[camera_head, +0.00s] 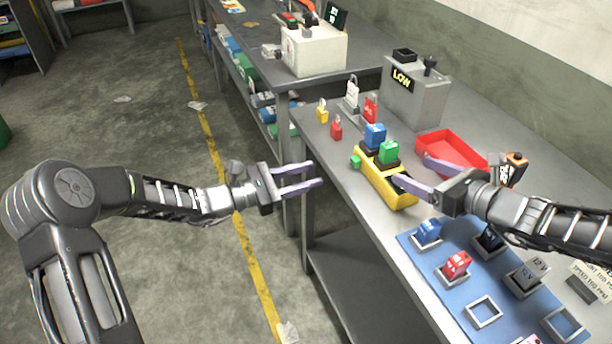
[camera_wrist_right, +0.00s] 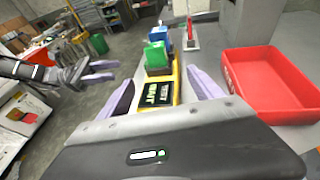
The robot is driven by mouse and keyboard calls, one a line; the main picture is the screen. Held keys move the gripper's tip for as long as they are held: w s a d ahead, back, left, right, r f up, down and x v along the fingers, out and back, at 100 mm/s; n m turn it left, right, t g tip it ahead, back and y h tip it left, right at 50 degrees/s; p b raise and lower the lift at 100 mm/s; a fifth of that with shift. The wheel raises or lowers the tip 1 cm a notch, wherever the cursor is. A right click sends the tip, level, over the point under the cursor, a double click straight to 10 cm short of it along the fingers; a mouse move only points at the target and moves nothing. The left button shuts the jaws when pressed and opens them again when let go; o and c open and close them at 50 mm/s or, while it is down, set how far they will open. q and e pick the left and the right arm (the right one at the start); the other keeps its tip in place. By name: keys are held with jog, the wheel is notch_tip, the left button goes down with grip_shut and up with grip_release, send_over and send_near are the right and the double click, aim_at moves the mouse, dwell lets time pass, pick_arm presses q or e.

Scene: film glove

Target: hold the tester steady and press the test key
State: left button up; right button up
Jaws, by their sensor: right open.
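A yellow tester (camera_head: 395,193) lies on the grey bench. A blue block (camera_head: 375,135) and a green block (camera_head: 389,151) stand on it, and a small green knob or key (camera_head: 355,161) sticks out at its left side. In the right wrist view its dark display (camera_wrist_right: 157,94) has green lettering I cannot read surely. My right gripper (camera_head: 411,170) is open above the tester's near end, with its fingers apart on either side of the display in the right wrist view (camera_wrist_right: 161,86). My left gripper (camera_head: 316,174) is open and empty, left of the bench edge, apart from the tester.
A red tray (camera_head: 450,145) stands right of the tester. A grey box marked LOW (camera_head: 415,98) and red and yellow padlocks (camera_head: 336,128) are behind. A blue mat (camera_head: 455,297) with several blocks and sockets lies in front. An orange-and-black device (camera_head: 515,168) is at right.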

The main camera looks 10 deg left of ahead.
aim_at(394, 164)
jog(key=shift+x, duration=3.9)
grip_shut()
pick_arm(q)
grip_shut()
pick_arm(e)
jog(key=shift+f, duration=0.1)
